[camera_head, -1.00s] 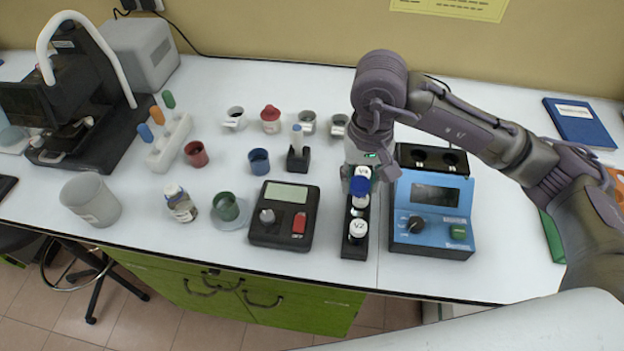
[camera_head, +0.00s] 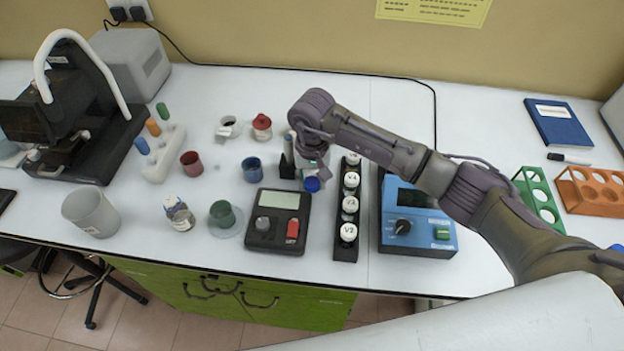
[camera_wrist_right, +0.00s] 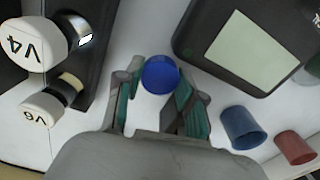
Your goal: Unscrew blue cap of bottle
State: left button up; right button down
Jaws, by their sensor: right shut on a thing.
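My right gripper (camera_head: 312,170) hangs over the table, left of the black vial rack and behind the digital meter. It is shut on a blue-ended item (camera_head: 312,184). In the right wrist view, the round blue end (camera_wrist_right: 160,75) shows between the fingertips (camera_wrist_right: 158,92). I cannot tell whether this is a loose cap or whether a body is attached beneath it. A small labelled glass bottle (camera_head: 180,214) stands upright at the left, apart from the gripper, and its top is too small to make out clearly. My left gripper is not in view.
The black rack (camera_head: 345,254) holds several white-capped vials, close to my right gripper. The black meter (camera_head: 275,245) and blue instrument (camera_head: 418,240) stand on either side of it. Red (camera_head: 191,164), blue (camera_head: 252,170) and green (camera_head: 221,213) cups stand to the left.

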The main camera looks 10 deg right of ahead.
jog(key=shift+f, duration=0.8)
jog(key=shift+f, duration=0.2)
jog(key=c, duration=0.7)
grip_release()
jog(key=shift+r, duration=0.1)
